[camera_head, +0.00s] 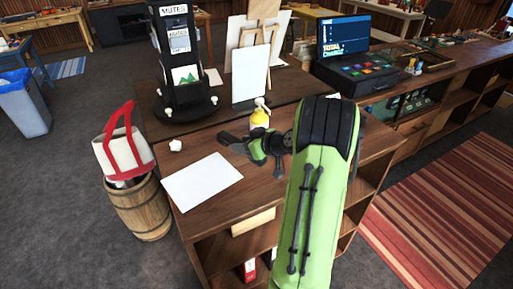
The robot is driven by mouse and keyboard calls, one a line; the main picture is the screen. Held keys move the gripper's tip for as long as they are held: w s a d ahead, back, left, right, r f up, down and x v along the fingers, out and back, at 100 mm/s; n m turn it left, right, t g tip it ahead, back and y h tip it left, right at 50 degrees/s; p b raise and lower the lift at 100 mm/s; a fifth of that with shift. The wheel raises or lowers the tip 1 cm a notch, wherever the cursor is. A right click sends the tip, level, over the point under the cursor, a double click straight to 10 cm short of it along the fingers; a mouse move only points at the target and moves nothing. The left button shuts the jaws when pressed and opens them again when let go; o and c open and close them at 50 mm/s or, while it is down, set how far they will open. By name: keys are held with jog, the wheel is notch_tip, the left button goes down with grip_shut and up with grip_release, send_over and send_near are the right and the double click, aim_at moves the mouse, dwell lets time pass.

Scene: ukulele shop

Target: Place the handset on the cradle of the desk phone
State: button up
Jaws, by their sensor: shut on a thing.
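My gripper (236,146) is over the wooden counter, left of my green arm. It is shut on a small dark thing, which looks like the handset (226,137); its outline blends with the dark jaws. I cannot make out the desk phone or its cradle; my arm covers part of the counter on the right.
A white sheet (202,181) and a crumpled white ball (176,145) lie left of my gripper. A black mutes stand (181,70), white boards (251,75) and a cash register (365,72) stand farther back.

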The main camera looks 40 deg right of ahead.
jog(key=f, duration=0.2)
jog(key=d+f, duration=0.1)
jog(key=f, duration=0.1)
jog(key=shift+w+f, duration=0.2)
jog(key=shift+f, duration=0.05)
jog(key=shift+a, duration=0.2)
jog(key=shift+f, duration=0.2)
jog(key=o, duration=1.2)
jog(key=shift+o, duration=0.3)
jog(key=shift+r, duration=0.2)
